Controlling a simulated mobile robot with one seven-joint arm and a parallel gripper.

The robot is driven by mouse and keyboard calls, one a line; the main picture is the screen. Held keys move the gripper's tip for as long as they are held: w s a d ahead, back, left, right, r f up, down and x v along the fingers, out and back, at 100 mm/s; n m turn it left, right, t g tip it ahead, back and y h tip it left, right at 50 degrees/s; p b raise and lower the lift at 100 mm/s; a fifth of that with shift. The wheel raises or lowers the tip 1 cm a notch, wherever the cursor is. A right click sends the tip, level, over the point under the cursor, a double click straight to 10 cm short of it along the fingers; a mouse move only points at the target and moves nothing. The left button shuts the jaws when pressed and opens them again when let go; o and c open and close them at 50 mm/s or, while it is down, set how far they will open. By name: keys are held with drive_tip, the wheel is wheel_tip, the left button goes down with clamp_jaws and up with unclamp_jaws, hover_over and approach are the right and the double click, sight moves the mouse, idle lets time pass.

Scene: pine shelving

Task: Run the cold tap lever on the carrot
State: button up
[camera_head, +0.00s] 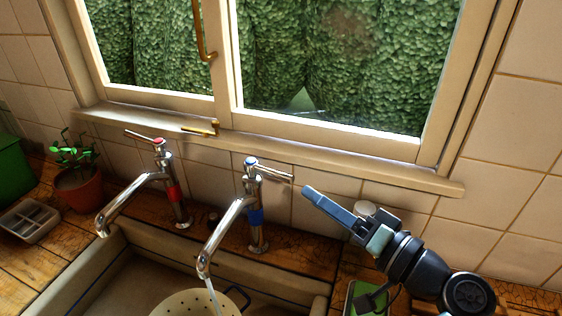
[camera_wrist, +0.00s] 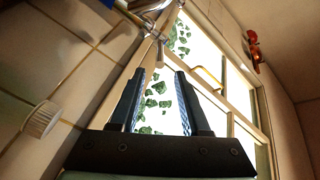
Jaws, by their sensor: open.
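The cold tap (camera_head: 255,213) is chrome with a blue band and a blue-topped lever (camera_head: 272,170) that points right. A thin pale stream, seemingly water, hangs below its spout (camera_head: 204,262). A cream colander (camera_head: 180,304) is under it in the sink, cut off by the frame. No carrot is visible; the colander's inside is mostly out of view. My gripper (camera_head: 308,190) is open and empty, just right of the lever's end; I cannot tell whether they touch. In the wrist view my gripper's fingers (camera_wrist: 160,82) stand apart, with chrome tap parts (camera_wrist: 152,14) beyond them.
The red-banded hot tap (camera_head: 172,190) stands left. A potted plant (camera_head: 80,185) and a grey divided tray (camera_head: 30,221) are at far left. The window sill (camera_head: 330,160) runs behind the taps. A white ribbed knob (camera_wrist: 41,119) is left in the wrist view.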

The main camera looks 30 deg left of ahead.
sight(268, 169)
drive_tip(key=p+x, duration=0.3)
drive_tip(key=x, duration=0.9)
drive_tip(key=shift+a, duration=0.3)
drive_tip(key=shift+c, duration=0.2)
drive_tip(key=shift+f, duration=0.1)
clamp_jaws()
drive_tip(key=shift+f, duration=0.1)
idle(0.4)
